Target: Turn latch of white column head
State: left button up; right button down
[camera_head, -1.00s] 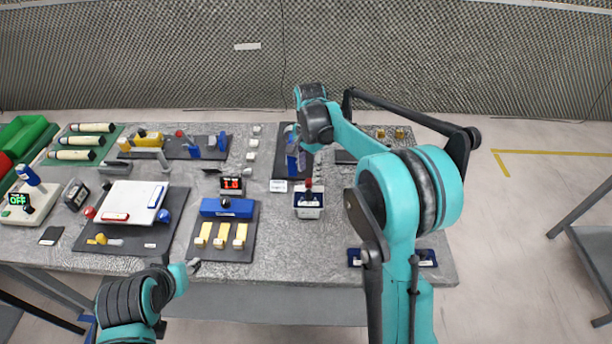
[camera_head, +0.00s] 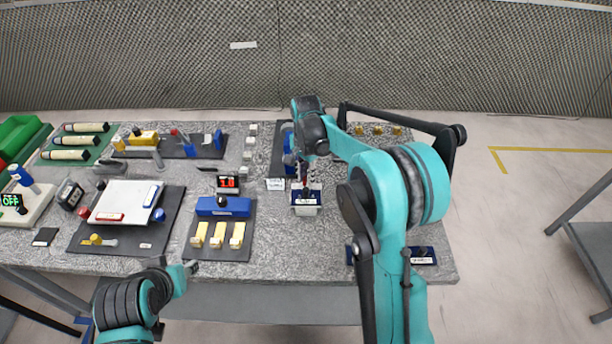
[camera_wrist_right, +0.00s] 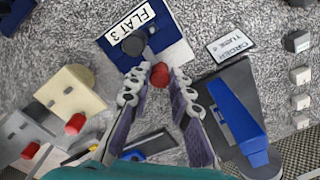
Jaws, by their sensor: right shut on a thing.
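The white box with a blue top (camera_head: 306,208) stands near the middle of the table in the head view. The right wrist view shows its blue top (camera_wrist_right: 168,50) with a "FLAT 3" label, a dark round pivot (camera_wrist_right: 133,45) and a lever ending in a red knob (camera_wrist_right: 160,75). My right gripper (camera_wrist_right: 158,78) is shut on the red knob, with one finger on each side of it. In the head view my right gripper (camera_head: 303,172) is just above the box, partly hidden by its arm. My left gripper (camera_head: 190,267) is at the table's front edge; its jaws are too small to judge.
A blue handle on a dark plate (camera_wrist_right: 240,110) lies right of the fingers in the wrist view. A pale block (camera_wrist_right: 70,92) is at left. A blue block with yellow switches (camera_head: 223,206) stands left of the box. Bare table lies right of the box.

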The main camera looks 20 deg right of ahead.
jog(key=shift+n, duration=0.3)
jog(key=n, duration=0.3)
jog(key=shift+n+p, duration=0.3)
jog(key=shift+p, duration=0.1)
jog(key=n, duration=0.4)
jog(key=shift+n+p, duration=0.3)
jog(key=n, duration=0.4)
jog(key=shift+n, duration=0.3)
jog(key=shift+d+n+p, duration=0.1)
jog(key=shift+n+p, duration=0.2)
jog(key=shift+n, duration=1.9)
jog(key=c, duration=1.4)
grip_release()
jog(key=shift+o, duration=0.2)
